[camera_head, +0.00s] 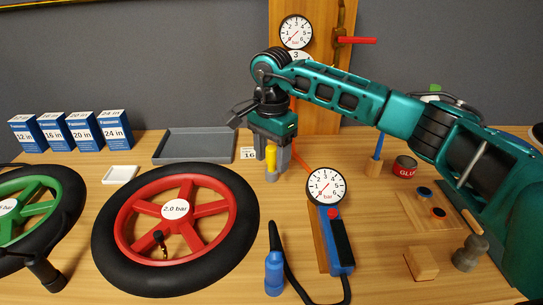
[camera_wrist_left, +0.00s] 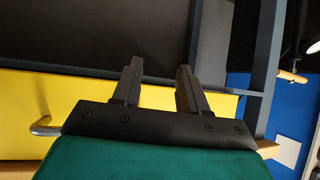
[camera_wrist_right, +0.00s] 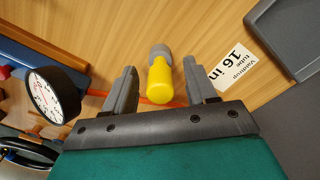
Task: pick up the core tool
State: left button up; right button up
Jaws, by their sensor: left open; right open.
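The core tool (camera_wrist_right: 160,86) has a yellow handle and a grey end. In the right wrist view it lies between the two fingers of my right gripper (camera_wrist_right: 160,72), with a visible gap on each side. In the head view, my right gripper (camera_head: 272,166) points down at the table, and the tool's yellow handle (camera_head: 270,156) shows between its fingers. The right gripper is open. My left gripper (camera_wrist_left: 160,68) shows only in the left wrist view, open and empty, away from the tabletop.
A grey tray (camera_head: 196,131) and a "16 in" label (camera_wrist_right: 226,66) are beside the right gripper. A red-spoked wheel (camera_head: 128,228) fills the front left. A gauge (camera_head: 325,187) with a blue pump body stands to the right. Blue boxes (camera_head: 84,130) stand at the back left.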

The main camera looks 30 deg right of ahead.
grip_shut()
dwell(0.4)
jog(key=shift+r, duration=0.1)
